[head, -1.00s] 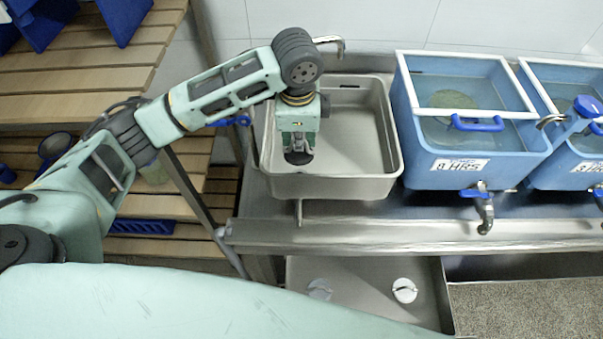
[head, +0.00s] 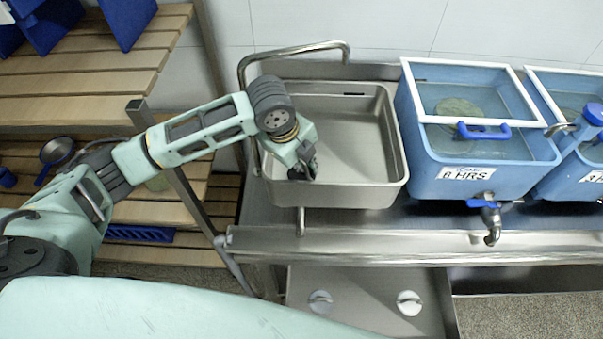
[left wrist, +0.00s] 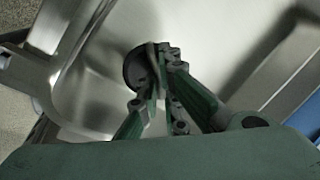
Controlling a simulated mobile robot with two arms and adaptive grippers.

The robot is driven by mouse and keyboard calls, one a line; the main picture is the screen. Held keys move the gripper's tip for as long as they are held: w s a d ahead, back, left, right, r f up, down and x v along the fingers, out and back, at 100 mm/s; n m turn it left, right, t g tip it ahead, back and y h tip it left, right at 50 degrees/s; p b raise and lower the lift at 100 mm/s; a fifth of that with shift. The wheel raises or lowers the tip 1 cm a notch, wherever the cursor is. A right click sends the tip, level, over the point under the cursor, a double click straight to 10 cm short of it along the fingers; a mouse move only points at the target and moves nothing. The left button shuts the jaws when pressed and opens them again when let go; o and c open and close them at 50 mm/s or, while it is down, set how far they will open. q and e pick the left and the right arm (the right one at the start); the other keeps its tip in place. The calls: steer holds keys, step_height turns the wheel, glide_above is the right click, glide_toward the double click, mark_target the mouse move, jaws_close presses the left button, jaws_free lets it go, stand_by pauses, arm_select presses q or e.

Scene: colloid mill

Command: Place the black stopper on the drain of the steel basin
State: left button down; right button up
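The steel basin (head: 376,172) stands open on the counter, left of the blue tanks. My left gripper (head: 309,168) reaches down into its front left part, tilted. In the left wrist view the two green fingers (left wrist: 160,72) come together against the black stopper (left wrist: 133,70), a dark round disc at their tips, and appear shut on it. In the head view the stopper shows only as a small dark patch (head: 296,174) beside the fingertips. The drain is not visible; the gripper and stopper cover part of the floor. My right gripper is out of view.
A bent steel pipe (head: 300,47) rises at the basin's back left. A blue water tank (head: 480,178) with a tap stands close on the right, with another beyond it. Wooden shelves (head: 85,85) are at the left. The basin's middle and right are clear.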

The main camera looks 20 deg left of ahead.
mark_target(300, 173)
arm_select(q)
steer(key=shift+f+p, duration=0.3)
steer(key=shift+f, duration=1.95)
steer(key=shift+f, duration=0.15)
steer(key=c, duration=2)
jaws_free()
steer(key=b+v, duration=0.1)
steer(key=v, duration=1.1)
steer(key=shift+w, duration=0.1)
